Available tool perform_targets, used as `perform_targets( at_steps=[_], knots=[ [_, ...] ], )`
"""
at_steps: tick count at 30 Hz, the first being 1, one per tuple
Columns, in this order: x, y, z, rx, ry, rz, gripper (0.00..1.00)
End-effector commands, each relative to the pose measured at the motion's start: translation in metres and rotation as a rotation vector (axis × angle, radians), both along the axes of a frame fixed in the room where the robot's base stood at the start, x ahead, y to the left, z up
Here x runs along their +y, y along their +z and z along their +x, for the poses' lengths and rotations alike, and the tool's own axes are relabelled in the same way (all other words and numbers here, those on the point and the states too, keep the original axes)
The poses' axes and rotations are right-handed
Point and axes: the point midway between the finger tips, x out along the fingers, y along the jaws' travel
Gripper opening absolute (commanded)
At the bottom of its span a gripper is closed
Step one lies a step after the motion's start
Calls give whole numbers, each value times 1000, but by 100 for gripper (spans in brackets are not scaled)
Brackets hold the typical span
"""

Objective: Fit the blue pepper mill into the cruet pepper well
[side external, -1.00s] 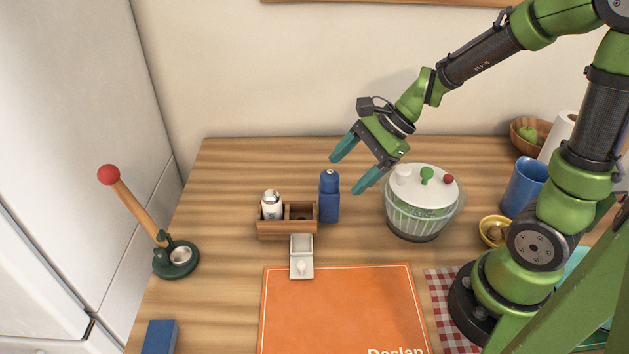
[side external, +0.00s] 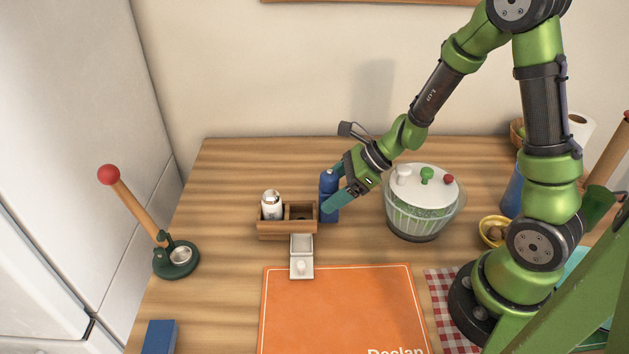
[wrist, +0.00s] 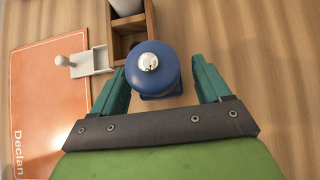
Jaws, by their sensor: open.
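The blue pepper mill (side external: 328,184) stands upright on the counter just right of the wooden cruet (side external: 287,230). In the wrist view the mill (wrist: 153,70) shows from above with its silver top knob. My gripper (side external: 335,197) is open, its teal fingers at the mill; in the wrist view the fingers (wrist: 163,80) lie on either side of it with gaps showing. The cruet's left well holds a white shaker (side external: 271,205). Its right well (side external: 301,212) looks empty and dark. The cruet (wrist: 149,22) also shows in the wrist view, partly cut off at the top.
A salad spinner (side external: 420,205) stands to the right of my gripper. An orange mat (side external: 340,310) lies in front. A red-knobbed lever press (side external: 172,255) stands at the left.

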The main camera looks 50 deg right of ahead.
Motion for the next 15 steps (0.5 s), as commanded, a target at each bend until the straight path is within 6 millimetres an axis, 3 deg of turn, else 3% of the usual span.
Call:
perform_targets(
  at_steps=[10,15],
  knots=[
    [5,-7,5,0,0,-2,77],
    [5,-7,5,0,0,-2,51]
  ],
)
